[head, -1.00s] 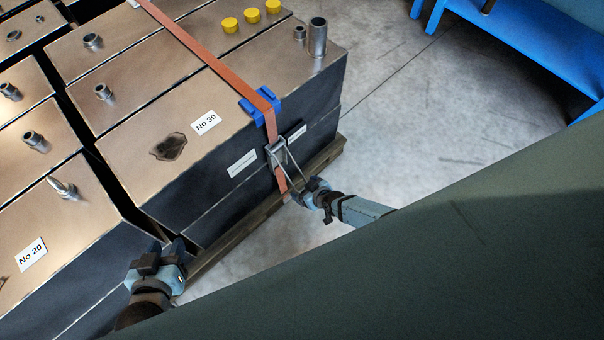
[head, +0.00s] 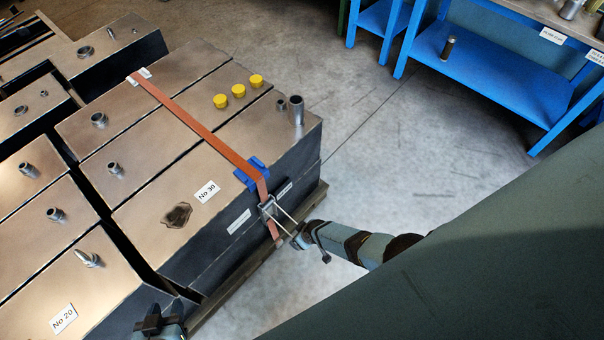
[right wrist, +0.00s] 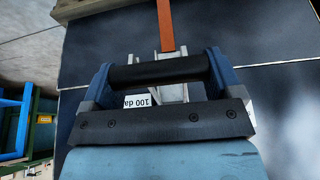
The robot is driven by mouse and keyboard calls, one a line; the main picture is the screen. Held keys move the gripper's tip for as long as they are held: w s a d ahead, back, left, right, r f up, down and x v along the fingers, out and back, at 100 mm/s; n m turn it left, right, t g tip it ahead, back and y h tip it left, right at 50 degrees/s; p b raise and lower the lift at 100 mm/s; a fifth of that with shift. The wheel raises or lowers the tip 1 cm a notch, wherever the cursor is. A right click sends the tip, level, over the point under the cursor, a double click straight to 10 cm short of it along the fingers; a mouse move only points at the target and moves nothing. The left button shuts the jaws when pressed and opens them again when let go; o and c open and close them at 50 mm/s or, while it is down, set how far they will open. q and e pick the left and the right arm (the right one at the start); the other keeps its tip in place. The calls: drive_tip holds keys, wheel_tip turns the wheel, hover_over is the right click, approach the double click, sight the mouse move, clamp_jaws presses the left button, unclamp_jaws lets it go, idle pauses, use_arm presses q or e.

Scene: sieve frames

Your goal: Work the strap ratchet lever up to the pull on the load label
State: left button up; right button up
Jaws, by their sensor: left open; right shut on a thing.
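An orange strap (head: 205,130) crosses the top of the dark block marked No 30 and bends over a blue corner guard (head: 251,175). The metal ratchet (head: 267,209) hangs on the block's side, its lever (head: 285,217) sticking outward. My right gripper (head: 300,237) is shut on the lever's end. In the right wrist view the black lever grip (right wrist: 160,72) spans between the fingers. Behind it, an upside-down white label (right wrist: 138,101) reads "100 da", the rest hidden. My left gripper (head: 158,322) is open and empty at the bottom edge, partly cut off.
Other metal-topped blocks with pipe stubs stand to the left. Three yellow caps (head: 238,90) sit on the strapped load. A pallet edge (head: 312,203) shows below it. A blue shelf (head: 480,75) stands at the upper right. The grey floor between is clear.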

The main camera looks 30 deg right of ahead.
drive_tip(key=shift+w+r, duration=0.15)
drive_tip(key=shift+r, duration=0.4)
drive_tip(key=shift+w+r, duration=0.1)
drive_tip(key=shift+w, duration=0.05)
drive_tip(key=o, duration=1.1)
drive_tip(key=shift+s+r+p, duration=0.25)
drive_tip(key=shift+r+p, duration=0.15)
drive_tip(key=shift+p, duration=0.25)
drive_tip(key=p+v, duration=0.6)
drive_tip(key=v, duration=0.7)
